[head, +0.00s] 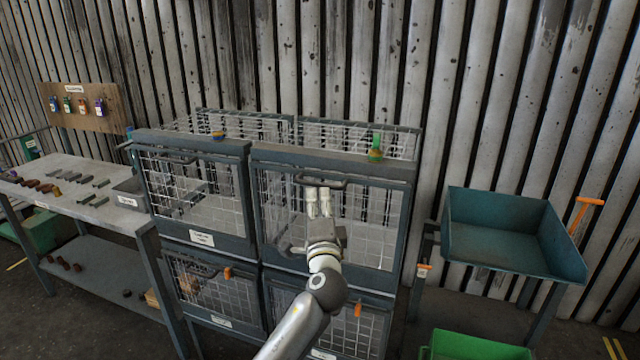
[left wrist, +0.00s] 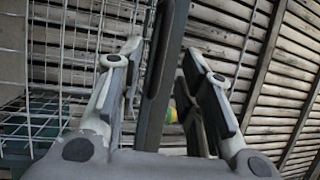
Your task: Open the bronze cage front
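A grey wire-mesh cage block holds two upper and two lower fronts; I cannot tell by colour which is bronze. My left gripper (head: 319,202) is at the upper right cage front (head: 355,225), just below its dark bar handle (head: 320,181). In the left wrist view my left gripper (left wrist: 165,85) has its fingers apart, with a dark bar (left wrist: 160,75) between them and visible gaps beside it. I cannot tell whether they touch it. The upper left front (head: 192,195) and lower left front (head: 210,295) look shut. My arm hides part of the lower right front (head: 365,325).
Orange latches (head: 358,310) show on the lower fronts. A green-and-orange piece (head: 375,150) stands on the top rail. A workbench (head: 110,212) with small parts is at left. A teal tray stand (head: 500,256) is at right, with a green bin (head: 475,347) below.

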